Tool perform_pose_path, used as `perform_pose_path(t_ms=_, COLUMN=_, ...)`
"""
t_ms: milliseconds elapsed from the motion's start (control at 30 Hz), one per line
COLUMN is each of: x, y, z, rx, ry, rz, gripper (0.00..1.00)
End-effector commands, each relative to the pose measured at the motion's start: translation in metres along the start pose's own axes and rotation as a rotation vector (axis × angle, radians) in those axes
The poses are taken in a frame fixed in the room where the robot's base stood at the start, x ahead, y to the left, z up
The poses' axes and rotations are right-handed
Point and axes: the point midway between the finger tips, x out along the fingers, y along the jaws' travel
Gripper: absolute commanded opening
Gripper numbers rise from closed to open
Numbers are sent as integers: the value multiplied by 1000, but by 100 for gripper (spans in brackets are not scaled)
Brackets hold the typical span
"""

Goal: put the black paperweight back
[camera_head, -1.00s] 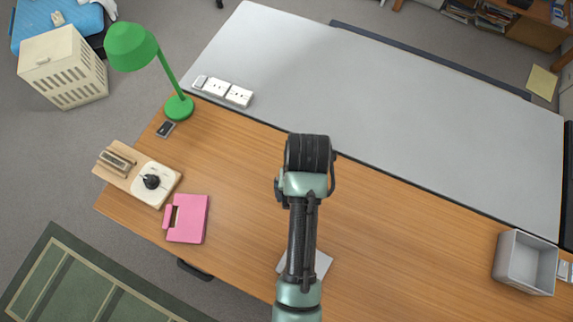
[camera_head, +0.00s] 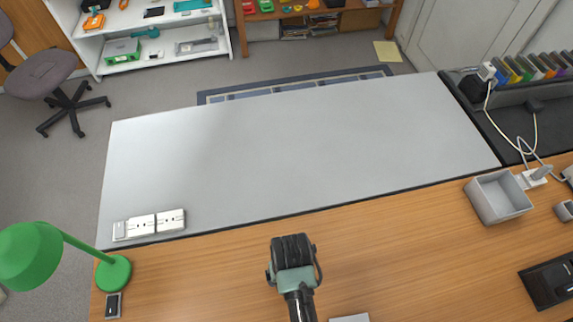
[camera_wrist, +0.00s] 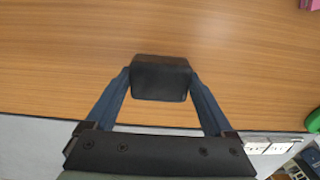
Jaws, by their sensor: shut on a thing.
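The black paperweight (camera_wrist: 160,80) is a dark block with rounded corners. It sits between the two blue fingers of my gripper (camera_wrist: 160,76), which press on its left and right sides. Wood desk shows around it in the wrist view; I cannot tell its height above the desk. In the head view my wrist (camera_head: 292,252) is over the desk's front middle and hides the fingers and the paperweight. A pale paper pile (camera_head: 349,318) shows partly at the bottom edge, right of my arm.
The wooden desk (camera_head: 420,235) is clear around my arm. A grey bin (camera_head: 499,197) and a black object (camera_head: 550,282) are at the right. A green lamp (camera_head: 115,272) and a small dark device (camera_head: 113,305) are at the left. A grey panel (camera_head: 300,150) lies behind.

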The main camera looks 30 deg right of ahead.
Motion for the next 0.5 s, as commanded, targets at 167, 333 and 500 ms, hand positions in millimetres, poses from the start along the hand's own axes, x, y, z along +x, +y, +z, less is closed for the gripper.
perform_pose_path(t_ms=167, x=18, y=0, z=-1, rx=0, ry=2, rz=0, gripper=35)
perform_pose_path(t_ms=333, x=41, y=0, z=-1, rx=0, ry=0, rz=0, gripper=35)
perform_pose_path(t_ms=500, x=57, y=0, z=-1, rx=-1, ry=3, rz=0, gripper=35)
